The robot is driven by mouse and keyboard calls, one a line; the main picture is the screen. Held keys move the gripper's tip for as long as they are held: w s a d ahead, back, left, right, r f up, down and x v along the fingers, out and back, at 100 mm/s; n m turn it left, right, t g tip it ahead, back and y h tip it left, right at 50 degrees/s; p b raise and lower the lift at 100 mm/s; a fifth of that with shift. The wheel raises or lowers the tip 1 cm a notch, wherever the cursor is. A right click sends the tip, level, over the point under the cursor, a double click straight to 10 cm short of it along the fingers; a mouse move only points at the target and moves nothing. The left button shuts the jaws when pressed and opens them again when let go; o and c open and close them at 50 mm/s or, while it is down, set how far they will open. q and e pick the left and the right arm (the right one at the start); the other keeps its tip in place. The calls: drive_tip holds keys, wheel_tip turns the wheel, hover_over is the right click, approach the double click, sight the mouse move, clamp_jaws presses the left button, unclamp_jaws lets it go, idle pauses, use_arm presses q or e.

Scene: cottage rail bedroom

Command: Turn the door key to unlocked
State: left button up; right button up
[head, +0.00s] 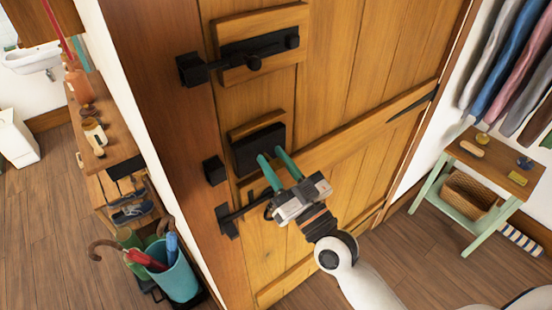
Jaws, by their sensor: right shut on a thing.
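The wooden door (335,75) fills the middle of the head view and looks shut. A black lock case (246,155) is mounted on it near its left edge. My right gripper (271,154) reaches up from the lower right, with its two green fingers at the lower right part of the lock case. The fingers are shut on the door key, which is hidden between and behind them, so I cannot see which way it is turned. My left gripper is out of view.
A black bolt (255,52) sits above the lock and a black latch (228,215) below it. A teal umbrella bucket (176,277) stands at lower left beside a wooden shelf (84,115). A small green-legged table (497,170) and hanging clothes (505,55) are at right.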

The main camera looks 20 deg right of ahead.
drive_tip(key=o, duration=1)
drive_tip(key=shift+c, duration=0.2)
drive_tip(key=b+v, duration=0.6)
drive_tip(key=v, duration=0.6)
drive_tip(key=shift+w+f, duration=0.1)
drive_tip(key=shift+f, duration=0.1)
